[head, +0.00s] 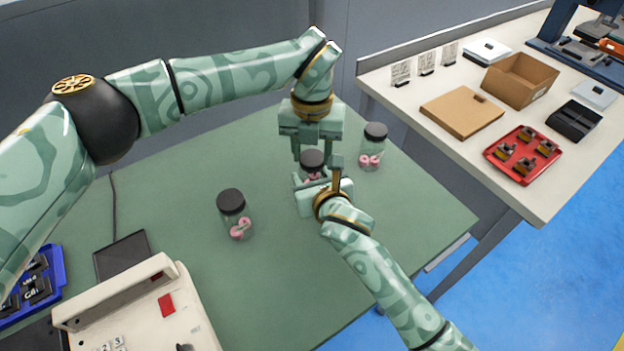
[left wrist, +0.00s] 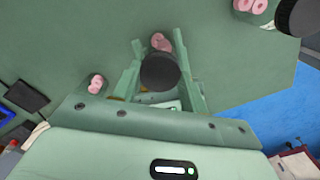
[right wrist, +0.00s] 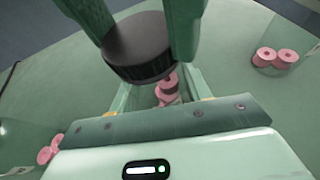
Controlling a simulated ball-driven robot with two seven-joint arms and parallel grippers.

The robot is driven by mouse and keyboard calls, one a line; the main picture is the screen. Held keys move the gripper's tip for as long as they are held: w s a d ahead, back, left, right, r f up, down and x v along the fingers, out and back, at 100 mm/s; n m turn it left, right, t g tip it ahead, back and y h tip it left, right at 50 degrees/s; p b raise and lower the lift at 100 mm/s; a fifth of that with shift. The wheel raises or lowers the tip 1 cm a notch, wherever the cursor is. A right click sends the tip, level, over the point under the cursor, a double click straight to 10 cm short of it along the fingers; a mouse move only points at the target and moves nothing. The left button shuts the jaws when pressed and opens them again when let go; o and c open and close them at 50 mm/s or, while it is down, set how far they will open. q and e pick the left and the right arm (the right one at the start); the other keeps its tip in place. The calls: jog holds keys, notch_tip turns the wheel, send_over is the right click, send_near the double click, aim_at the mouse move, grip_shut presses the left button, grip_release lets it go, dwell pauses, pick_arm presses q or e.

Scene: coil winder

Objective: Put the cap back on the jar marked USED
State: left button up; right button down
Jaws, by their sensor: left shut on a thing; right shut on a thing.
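Three clear jars with pink spools show in the head view; I can read no USED mark on any. The middle jar (right wrist: 160,91) is between the fingers of my right gripper (head: 318,184), which is shut on it. My left gripper (head: 312,158) comes from above and is shut on a black cap (right wrist: 138,46), which also shows in the left wrist view (left wrist: 160,72). The cap is at the middle jar's mouth; I cannot tell whether it rests on the rim or hovers just above. The fingers hide much of that jar.
A capped jar (head: 234,216) stands to the left and another capped jar (head: 373,147) to the right on the green table (head: 270,290). A beige machine (head: 140,305) is at the front left. A side bench (head: 455,140) holds boxes and a red tray (head: 523,174).

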pick_arm(q)
jog(key=shift+m, duration=0.3)
jog(key=o, duration=1.2)
jog(key=shift+c, duration=0.2)
notch_tip(320, 180, up, 12)
pick_arm(e)
jog(key=c, duration=0.6)
grip_release()
